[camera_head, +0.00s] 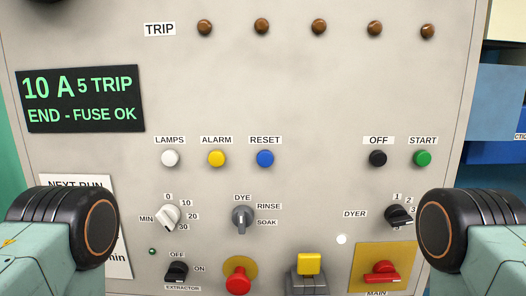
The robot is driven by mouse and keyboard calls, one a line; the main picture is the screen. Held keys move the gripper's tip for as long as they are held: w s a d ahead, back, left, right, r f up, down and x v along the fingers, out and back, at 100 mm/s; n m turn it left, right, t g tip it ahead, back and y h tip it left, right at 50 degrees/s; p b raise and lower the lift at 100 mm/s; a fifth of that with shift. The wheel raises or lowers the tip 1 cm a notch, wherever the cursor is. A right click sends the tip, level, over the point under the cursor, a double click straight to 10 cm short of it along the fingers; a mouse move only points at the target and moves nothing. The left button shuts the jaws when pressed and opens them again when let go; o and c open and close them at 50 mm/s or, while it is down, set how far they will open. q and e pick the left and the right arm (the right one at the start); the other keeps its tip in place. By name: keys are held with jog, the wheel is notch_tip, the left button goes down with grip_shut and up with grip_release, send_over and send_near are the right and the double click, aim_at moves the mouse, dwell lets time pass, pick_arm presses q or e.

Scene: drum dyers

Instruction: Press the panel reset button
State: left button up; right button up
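The RESET button (265,158) is a round blue push button on the pale grey control panel (320,95), just under its white RESET label. It is fully visible and nothing touches it. It is the rightmost of a group of three, beside the yellow ALARM button (216,158) and the white LAMPS button (170,158). Parts of my two arms, teal links with black round joints, show at the lower left and lower right. Neither gripper is in view.
A black OFF button (377,158) and green START button (422,158) sit to the right. Below are the DYE selector (242,218), a red mushroom button (238,281), a yellow block (310,264) and the red MAIN switch (381,273). A dark display (80,99) reads "10 A 5 TRIP".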

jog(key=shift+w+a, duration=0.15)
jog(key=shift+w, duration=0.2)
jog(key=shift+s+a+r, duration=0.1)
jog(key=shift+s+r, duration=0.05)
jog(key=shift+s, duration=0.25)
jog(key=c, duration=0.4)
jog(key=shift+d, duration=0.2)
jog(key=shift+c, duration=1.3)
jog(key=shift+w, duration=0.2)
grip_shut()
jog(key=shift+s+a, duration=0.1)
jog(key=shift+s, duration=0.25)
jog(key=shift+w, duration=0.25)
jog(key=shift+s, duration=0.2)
